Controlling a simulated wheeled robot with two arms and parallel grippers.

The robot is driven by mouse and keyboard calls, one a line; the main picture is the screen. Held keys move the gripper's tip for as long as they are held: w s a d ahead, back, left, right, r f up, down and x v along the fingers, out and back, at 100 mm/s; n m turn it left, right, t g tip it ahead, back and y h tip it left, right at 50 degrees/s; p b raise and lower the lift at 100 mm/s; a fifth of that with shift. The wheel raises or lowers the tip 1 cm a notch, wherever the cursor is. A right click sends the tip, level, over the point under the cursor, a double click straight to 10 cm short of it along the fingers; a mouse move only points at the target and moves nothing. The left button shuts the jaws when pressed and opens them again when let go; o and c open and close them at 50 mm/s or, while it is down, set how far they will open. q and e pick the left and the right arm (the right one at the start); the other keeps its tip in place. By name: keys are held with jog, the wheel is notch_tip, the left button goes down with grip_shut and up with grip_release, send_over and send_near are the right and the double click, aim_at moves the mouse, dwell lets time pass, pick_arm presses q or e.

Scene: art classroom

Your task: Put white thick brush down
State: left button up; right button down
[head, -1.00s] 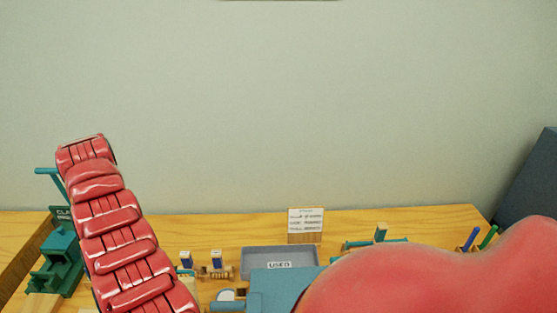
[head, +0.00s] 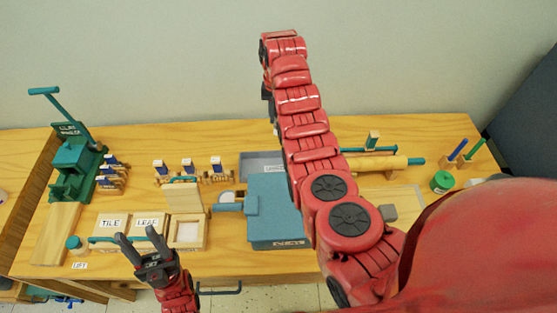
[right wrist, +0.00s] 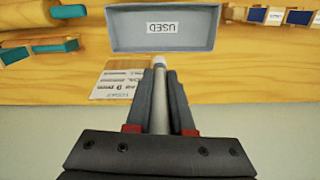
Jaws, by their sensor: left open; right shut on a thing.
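My right gripper (right wrist: 160,82) is shut on the brush (right wrist: 160,108), a grey-white rod whose white end sticks out past the fingertips. In the right wrist view that end reaches the near rim of the grey tray labelled USED (right wrist: 118,40). I cannot tell whether it touches the rim. The tray's visible inside looks empty. In the head view the tray (head: 252,160) is partly behind my right arm, and I cannot make out the brush there. My left gripper (head: 139,240) is open and empty at the table's front edge, by the TILE and LEAF boxes.
A paper card (right wrist: 122,82) lies close to my right fingers. A blue box (head: 270,208) stands before the tray, and small labelled stands (head: 188,168) are left of it. A green clay press (head: 75,165) is at far left. A green pot (head: 442,182) is at right.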

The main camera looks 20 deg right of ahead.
jog(key=shift+s+a+f+m+p, duration=0.35)
jog(key=shift+s+f+p, duration=0.3)
jog(key=shift+f, duration=1.85)
jog(key=shift+s+a+f+m+p, duration=0.25)
jog(key=shift+s+f+m+p, duration=0.4)
jog(key=shift+f, duration=1.8)
jog(key=shift+s+a+f+m+p, duration=0.25)
jog(key=shift+f+p, duration=0.65)
jog(key=shift+f, duration=1.6)
jog(key=shift+s, duration=0.1)
jog(key=shift+f, duration=0.2)
jog(key=c, duration=0.8)
grip_release()
jog(key=shift+r, duration=0.1)
